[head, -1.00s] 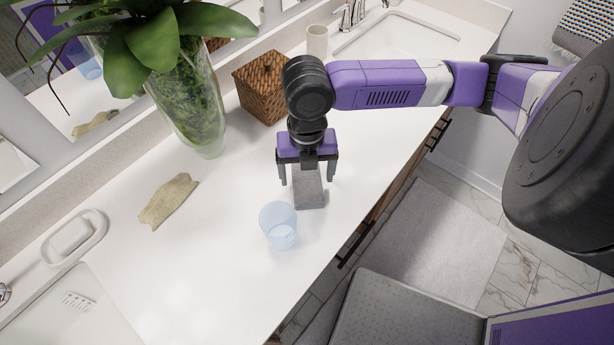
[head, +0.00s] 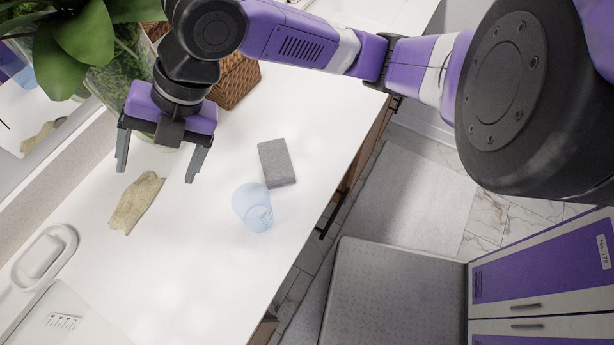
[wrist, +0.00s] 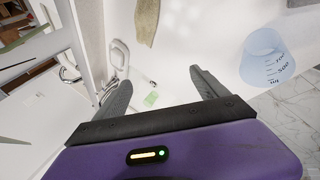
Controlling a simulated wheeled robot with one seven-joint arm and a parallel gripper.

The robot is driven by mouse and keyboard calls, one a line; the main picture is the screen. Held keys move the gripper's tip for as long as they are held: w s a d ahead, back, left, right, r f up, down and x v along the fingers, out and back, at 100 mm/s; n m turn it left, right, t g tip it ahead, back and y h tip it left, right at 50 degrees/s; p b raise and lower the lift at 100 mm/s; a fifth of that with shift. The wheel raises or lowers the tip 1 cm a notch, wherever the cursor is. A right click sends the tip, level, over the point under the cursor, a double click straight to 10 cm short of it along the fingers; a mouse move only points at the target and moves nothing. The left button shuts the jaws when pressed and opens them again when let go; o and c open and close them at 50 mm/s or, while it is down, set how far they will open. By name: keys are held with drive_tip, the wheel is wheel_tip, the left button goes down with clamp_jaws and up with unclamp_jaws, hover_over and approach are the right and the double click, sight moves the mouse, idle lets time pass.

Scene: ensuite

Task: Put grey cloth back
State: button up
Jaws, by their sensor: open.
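The grey cloth (head: 277,163) is a neat folded block lying flat on the white counter, near its front edge. A crumpled olive-beige cloth (head: 136,202) lies farther left; it also shows at the top of the wrist view (wrist: 146,20). My gripper (head: 156,172) is open and empty, with its fingers pointing down. In the head view it appears just above the olive-beige cloth and left of the grey cloth, clear of both. In the wrist view the gripper (wrist: 160,90) has nothing between its fingers.
A clear blue cup (head: 253,207) stands close to the grey cloth; it shows in the wrist view (wrist: 262,58). A plant in a glass vase (head: 115,80) and a woven box (head: 236,80) stand behind my gripper. A white soap dish (head: 45,255) is at left. The counter (head: 190,270) is clear in front.

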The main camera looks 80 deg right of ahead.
drive_tip(key=w+a+r+m+t+y, duration=0.35)
drive_tip(key=a+r+m+t, duration=0.2)
drive_tip(key=a+r, duration=0.2)
drive_tip(key=w+a+r+m+t+y, duration=0.2)
drive_tip(key=w+a+r+m+t, duration=0.35)
drive_tip(key=r, duration=0.25)
drive_tip(key=s+d+f+m+h, duration=0.2)
drive_tip(key=s+f+m+h, duration=0.3)
drive_tip(key=s+f+m, duration=0.3)
drive_tip(key=s+d+f+m+h, duration=0.3)
drive_tip(key=s+f+m+h, duration=0.3)
drive_tip(key=f, duration=0.4)
drive_tip(key=s+d+f+n, duration=0.1)
drive_tip(key=s+d+f, duration=0.1)
drive_tip(key=s, duration=0.8)
drive_tip(key=s+d+f+n+g, duration=0.1)
drive_tip(key=s+d+f, duration=0.2)
drive_tip(key=s, duration=0.7)
drive_tip(key=shift+d+y, duration=0.45)
drive_tip(key=shift+d, duration=0.05)
